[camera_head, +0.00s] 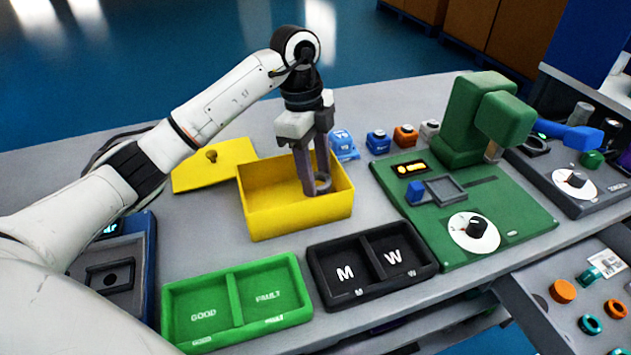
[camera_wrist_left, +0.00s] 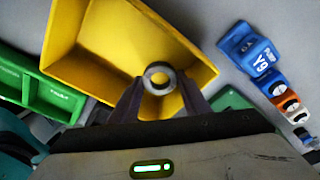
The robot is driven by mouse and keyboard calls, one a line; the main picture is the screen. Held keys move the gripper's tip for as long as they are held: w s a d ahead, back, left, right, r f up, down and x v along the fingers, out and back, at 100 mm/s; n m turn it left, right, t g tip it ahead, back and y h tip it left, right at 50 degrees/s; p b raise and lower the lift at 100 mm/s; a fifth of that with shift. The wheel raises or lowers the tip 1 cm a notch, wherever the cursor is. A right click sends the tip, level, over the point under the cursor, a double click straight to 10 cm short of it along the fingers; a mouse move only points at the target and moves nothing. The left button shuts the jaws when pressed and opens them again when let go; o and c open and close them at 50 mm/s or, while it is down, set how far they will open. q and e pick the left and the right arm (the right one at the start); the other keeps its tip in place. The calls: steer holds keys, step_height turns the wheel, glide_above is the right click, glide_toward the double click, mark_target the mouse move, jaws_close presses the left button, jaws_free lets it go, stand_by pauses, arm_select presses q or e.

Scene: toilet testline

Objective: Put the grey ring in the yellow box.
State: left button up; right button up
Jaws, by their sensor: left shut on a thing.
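The yellow box (camera_head: 297,219) stands open on the table in the head view, and it also fills much of the left wrist view (camera_wrist_left: 75,62). My left gripper (camera_head: 316,188) points down into the box. It is shut on the grey ring (camera_head: 322,180), which sits between the fingertips inside the box's outline, near its right side. The ring also shows between the two fingers in the left wrist view (camera_wrist_left: 159,78). I cannot tell whether the ring touches the box floor. My right gripper is not in view.
A yellow lid (camera_head: 214,165) lies left of the box. A green tray (camera_head: 237,303) and a black tray (camera_head: 371,265) stand in front. Small coloured blocks (camera_head: 378,141) stand behind to the right. A green machine (camera_head: 465,213) is on the right.

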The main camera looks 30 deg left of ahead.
arm_select(q)
steer(key=shift+f, duration=1.45)
steer(key=shift+f, duration=0.1)
steer(key=o, duration=0.7)
steer(key=shift+o, duration=0.2)
step_height(320, 180, up, 12)
steer(key=a, duration=0.1)
steer(key=shift+a+p, duration=0.4)
